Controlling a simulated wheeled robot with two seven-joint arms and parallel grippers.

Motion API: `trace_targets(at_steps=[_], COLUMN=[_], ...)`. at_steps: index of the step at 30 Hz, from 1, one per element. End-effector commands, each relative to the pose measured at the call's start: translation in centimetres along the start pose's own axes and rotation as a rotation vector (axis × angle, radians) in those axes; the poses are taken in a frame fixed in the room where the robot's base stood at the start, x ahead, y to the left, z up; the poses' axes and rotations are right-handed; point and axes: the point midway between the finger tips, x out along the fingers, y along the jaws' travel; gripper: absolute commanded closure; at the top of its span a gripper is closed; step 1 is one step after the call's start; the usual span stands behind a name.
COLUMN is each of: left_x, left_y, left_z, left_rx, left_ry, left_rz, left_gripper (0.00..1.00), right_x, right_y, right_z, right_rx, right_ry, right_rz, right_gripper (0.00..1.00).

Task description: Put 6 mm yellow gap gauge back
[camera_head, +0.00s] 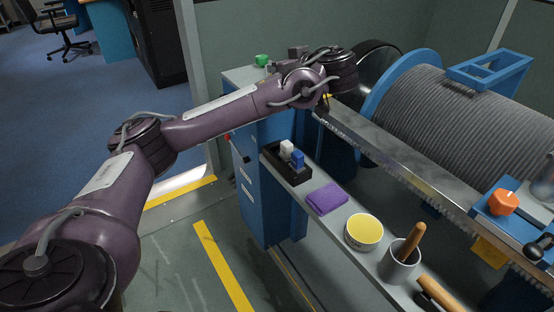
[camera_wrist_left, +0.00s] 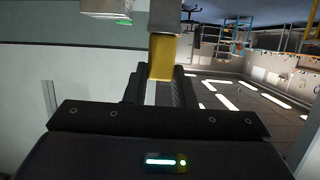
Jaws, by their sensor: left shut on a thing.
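The yellow gap gauge (camera_wrist_left: 163,58) is held between the black fingers of my left gripper (camera_wrist_left: 160,88) in the wrist view. In the head view, a small yellow bit of it (camera_head: 328,97) shows below my left wrist, by the long metal rail; the fingers are mostly hidden there. A black gauge holder (camera_head: 296,174) sits on the narrow grey ledge, with a white gauge (camera_head: 287,147) and a blue gauge (camera_head: 297,159) standing in it. My left gripper is above and to the right of the holder, apart from it. My right gripper is not in view.
On the ledge (camera_head: 372,283) are a purple cloth (camera_head: 327,198), a yellow bowl (camera_head: 364,232) and a grey cup (camera_head: 399,266) with a wooden handle. The metal rail (camera_head: 400,165) and the cable drum (camera_head: 450,110) lie behind. An orange knob (camera_head: 503,202) is at right.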

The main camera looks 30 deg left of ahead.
Motion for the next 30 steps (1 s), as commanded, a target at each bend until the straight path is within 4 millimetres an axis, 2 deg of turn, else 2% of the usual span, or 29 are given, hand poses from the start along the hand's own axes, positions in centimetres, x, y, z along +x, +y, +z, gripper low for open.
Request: trace_targets(at_steps=[2, 5, 12, 18, 26, 30], left_x=[0.4, 1.0, 2.9, 4.2, 4.8, 5.4], left_y=[-0.2, -0.3, -0.3, -0.2, -0.2, -0.2], left_z=[0.5, 2.4, 8.6, 12.9, 14.9, 16.8], left_rx=[0.000, 0.001, 0.001, -0.002, -0.003, -0.001], left_ry=[0.000, 0.000, 0.000, 0.000, 0.000, 0.000], left_rz=[-0.019, -0.022, -0.019, -0.018, -0.016, -0.016], left_gripper=[1.00, 1.00, 1.00, 1.00, 1.00, 1.00], right_x=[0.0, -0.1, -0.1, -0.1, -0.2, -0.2], right_y=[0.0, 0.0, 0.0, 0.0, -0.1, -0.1], right_z=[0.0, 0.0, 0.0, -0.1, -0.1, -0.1], right_rx=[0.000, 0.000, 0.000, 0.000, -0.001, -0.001], right_ry=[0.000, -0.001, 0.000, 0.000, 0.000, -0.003], right_rz=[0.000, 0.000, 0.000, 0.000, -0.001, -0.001], right_gripper=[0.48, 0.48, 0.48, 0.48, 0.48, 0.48])
